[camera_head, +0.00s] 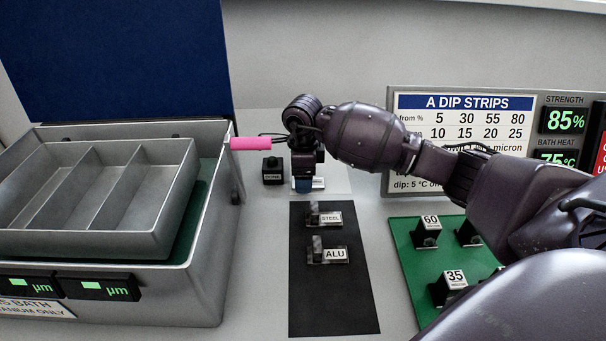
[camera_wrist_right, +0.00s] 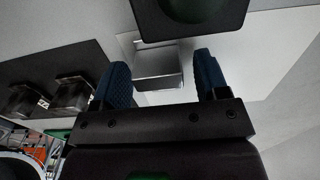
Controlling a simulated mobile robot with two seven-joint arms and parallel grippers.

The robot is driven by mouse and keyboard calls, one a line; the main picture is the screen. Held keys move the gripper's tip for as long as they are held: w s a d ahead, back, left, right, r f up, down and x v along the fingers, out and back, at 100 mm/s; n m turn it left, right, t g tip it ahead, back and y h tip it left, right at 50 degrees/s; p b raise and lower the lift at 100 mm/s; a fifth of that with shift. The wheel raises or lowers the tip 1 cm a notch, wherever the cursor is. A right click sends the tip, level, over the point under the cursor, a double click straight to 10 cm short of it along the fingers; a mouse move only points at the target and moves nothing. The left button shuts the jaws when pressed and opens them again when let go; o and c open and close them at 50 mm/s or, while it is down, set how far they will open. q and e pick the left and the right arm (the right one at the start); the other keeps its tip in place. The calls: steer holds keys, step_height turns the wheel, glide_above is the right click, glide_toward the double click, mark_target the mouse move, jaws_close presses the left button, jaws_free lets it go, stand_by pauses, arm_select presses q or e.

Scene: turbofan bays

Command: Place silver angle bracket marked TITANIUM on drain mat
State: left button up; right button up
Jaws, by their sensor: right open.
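My right gripper (camera_head: 303,184) points down over a pale sheet (camera_head: 335,182) behind the black mat (camera_head: 310,300). In the right wrist view its blue fingers (camera_wrist_right: 160,64) are open, with a silver angle bracket (camera_wrist_right: 160,72) between and just beyond them, on the pale sheet (camera_wrist_right: 240,62). In the head view the gripper mostly hides this bracket; a white label (camera_head: 318,183) shows beside the finger, too small to read. The STEEL (camera_head: 331,219) and ALU (camera_head: 335,255) brackets lie on the black mat. I cannot tell which surface is the drain mat. My left gripper is out of view.
A black block (camera_head: 273,171) stands left of the gripper, close to it. A metal bath with a divided tray (camera_head: 100,190) and pink handle (camera_head: 250,143) fills the left. Labelled blocks (camera_head: 426,232) stand on a green board (camera_head: 405,240) at right. A dip-strip sign (camera_head: 460,103) stands behind.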

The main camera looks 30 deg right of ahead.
steer(key=shift+r, duration=0.1)
step_height(320, 180, up, 12)
steer(key=p, duration=0.1)
stand_by(0.4)
steer(key=shift+r, duration=0.2)
